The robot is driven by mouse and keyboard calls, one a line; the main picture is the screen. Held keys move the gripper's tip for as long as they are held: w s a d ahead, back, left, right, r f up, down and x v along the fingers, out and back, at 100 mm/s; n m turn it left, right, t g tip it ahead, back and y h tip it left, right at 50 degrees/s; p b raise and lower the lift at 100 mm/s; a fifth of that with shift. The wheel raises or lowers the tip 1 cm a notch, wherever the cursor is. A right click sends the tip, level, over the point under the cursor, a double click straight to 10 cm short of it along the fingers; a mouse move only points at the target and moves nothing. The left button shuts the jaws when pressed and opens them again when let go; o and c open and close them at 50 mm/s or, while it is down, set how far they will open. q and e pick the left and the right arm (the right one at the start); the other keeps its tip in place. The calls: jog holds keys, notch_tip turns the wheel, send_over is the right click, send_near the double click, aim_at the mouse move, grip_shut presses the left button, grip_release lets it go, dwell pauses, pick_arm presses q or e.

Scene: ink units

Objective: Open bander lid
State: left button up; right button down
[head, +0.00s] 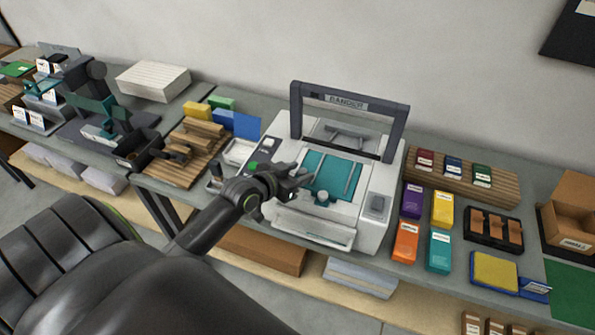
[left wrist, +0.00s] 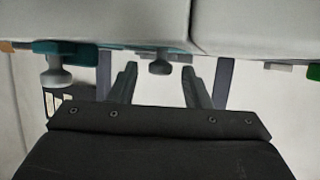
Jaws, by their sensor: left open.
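The bander (head: 375,213) is a white machine on the bench with a dark arch (head: 398,125) labelled BANDER. Its teal lid (head: 330,172) lies flat, with a grey knob (head: 322,198) near the front edge. My left gripper (head: 299,177) is open and empty at the lid's left edge, to the left of the knob; contact cannot be told. In the left wrist view, a small grey knob (left wrist: 159,68) shows between the spread fingers (left wrist: 160,84), and a larger knob (left wrist: 55,72) under a teal part is at the left. My right gripper is out of view.
Coloured boxes (head: 441,210) and a ribbed wooden rack (head: 461,180) stand right of the bander. A wooden slatted tray (head: 182,160) and blue and yellow blocks (head: 197,111) are at the left. A plain wall rises behind the bench.

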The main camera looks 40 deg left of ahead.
pick_arm(q)
grip_shut()
dwell(0.3)
